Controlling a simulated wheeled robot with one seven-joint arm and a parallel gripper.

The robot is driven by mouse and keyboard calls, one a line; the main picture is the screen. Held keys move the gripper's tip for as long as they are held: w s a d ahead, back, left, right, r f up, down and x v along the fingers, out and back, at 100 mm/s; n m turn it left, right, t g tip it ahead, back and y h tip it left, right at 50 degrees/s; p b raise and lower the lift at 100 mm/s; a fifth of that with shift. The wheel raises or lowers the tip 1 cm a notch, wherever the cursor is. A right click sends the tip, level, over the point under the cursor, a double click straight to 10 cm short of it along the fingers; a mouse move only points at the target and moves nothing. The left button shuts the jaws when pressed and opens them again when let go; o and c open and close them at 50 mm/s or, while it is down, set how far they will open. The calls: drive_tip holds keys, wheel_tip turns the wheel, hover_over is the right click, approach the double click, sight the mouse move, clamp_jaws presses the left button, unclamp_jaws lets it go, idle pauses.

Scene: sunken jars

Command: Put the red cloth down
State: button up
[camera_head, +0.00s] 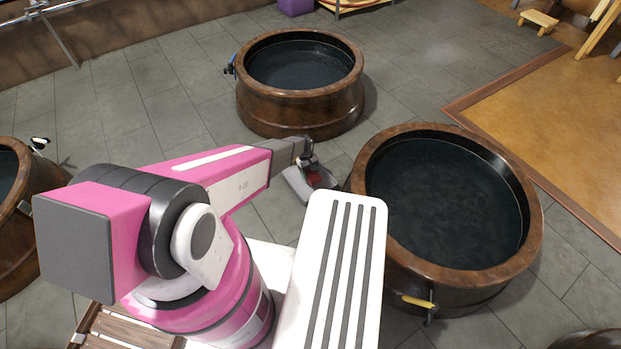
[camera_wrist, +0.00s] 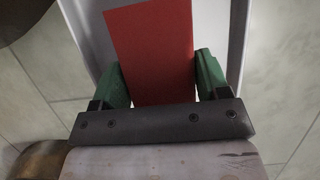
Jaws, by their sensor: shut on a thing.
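My gripper (camera_wrist: 162,80) has green fingers on both sides of the red cloth (camera_wrist: 150,45), a flat, stiff-looking red rectangle in the wrist view. It is shut on the cloth, which sticks out beyond the fingers. A pale panel with raised edges (camera_wrist: 232,40) lies behind the cloth in the wrist view. I cannot tell whether the cloth touches it.
A brown tub of dark water (camera_head: 300,108) stands at the back and another (camera_head: 370,215) close to the right of my gripper. A third tub (camera_head: 22,250) is at the left edge. Grey tile floor (camera_head: 150,100) is clear at the back left. A wood-edged tan floor (camera_head: 555,120) lies right.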

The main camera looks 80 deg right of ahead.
sight(311, 177)
drive_tip(key=shift+s+f, duration=0.15)
drive_tip(key=shift+f, duration=1.95)
drive_tip(key=shift+f, duration=0.1)
drive_tip(key=o, duration=0.8)
drive_tip(key=v, duration=1.2)
